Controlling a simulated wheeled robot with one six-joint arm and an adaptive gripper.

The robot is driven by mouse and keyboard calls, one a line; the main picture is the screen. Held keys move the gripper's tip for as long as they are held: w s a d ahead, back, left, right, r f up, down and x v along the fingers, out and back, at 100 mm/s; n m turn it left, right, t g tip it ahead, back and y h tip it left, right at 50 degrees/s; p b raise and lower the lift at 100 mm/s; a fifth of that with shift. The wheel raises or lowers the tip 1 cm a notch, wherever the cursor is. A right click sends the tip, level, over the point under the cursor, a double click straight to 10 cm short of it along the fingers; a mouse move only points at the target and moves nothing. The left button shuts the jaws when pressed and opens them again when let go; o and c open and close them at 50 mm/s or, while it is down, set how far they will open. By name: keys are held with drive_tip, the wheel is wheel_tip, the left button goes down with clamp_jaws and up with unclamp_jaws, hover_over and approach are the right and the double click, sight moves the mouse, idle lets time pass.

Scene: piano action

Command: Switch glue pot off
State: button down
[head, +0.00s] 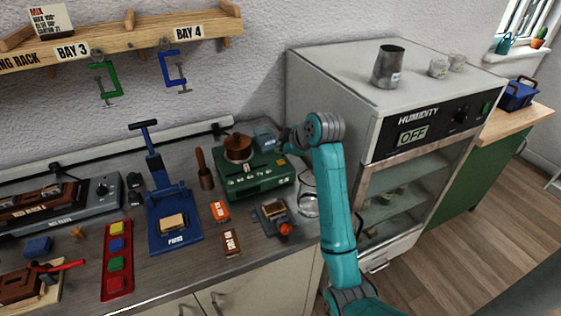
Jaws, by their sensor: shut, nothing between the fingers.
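The glue pot is a brown copper-coloured pot (238,147) with a knob on top, seated in a green base unit (258,177) on the grey worktop. The base has a row of small light marks along its front; I cannot tell the switch's position. My gripper (284,142) is small and dark in the head view, at the back right corner of the base, close above it. It is shut and empty. My wrist partly covers it, and I cannot tell whether it touches the base.
A blue press (170,215) stands left of the base. The humidity cabinet (430,150), reading OFF, stands close on the right.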

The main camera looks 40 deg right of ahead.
sight(282, 163)
drive_tip(key=shift+r, duration=1.95)
